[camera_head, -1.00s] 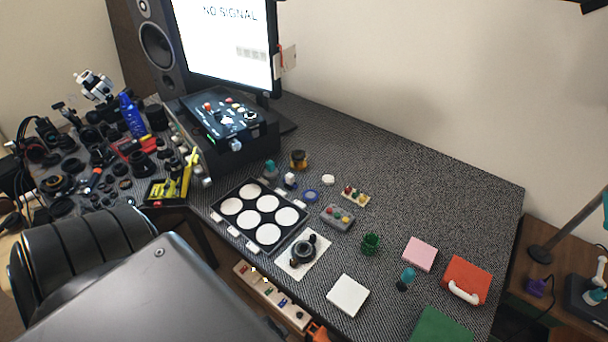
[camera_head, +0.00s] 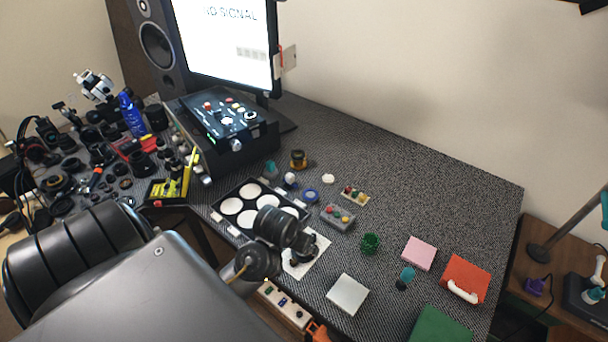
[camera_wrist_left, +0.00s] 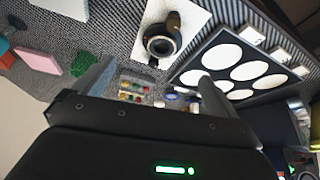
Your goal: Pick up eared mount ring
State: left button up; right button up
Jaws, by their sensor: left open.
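The eared mount ring appears to be the black round part with ears (camera_wrist_left: 162,42) on a white sheet (camera_wrist_left: 197,14) in the left wrist view. In the head view my left arm covers most of it, and part of the sheet (camera_head: 320,250) shows. My left gripper (camera_wrist_left: 168,82) is open, its two fingers spread apart. The ring lies above the gap between them in the wrist picture, clear of both fingers. In the head view my left wrist hangs over the sheet. My right gripper is not in view.
A black tray with white round wells (camera_head: 226,206) lies beside the sheet. The table's back right is clear.

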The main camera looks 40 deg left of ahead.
pick_arm(q)
jog(key=b, duration=0.1)
send_over(300, 258)
jog(key=f, duration=0.4)
jog(key=shift+s+d+f, duration=0.1)
jog(key=shift+s, duration=0.1)
jog(key=shift+w+f, duration=0.25)
jog(key=shift+f, duration=0.2)
jog(key=b+x, duration=0.1)
jog(key=x, duration=0.4)
jog(key=shift+f, duration=0.1)
jog(key=shift+s+a, duration=0.1)
jog(key=shift+a, duration=0.15)
jog(key=c, duration=1.1)
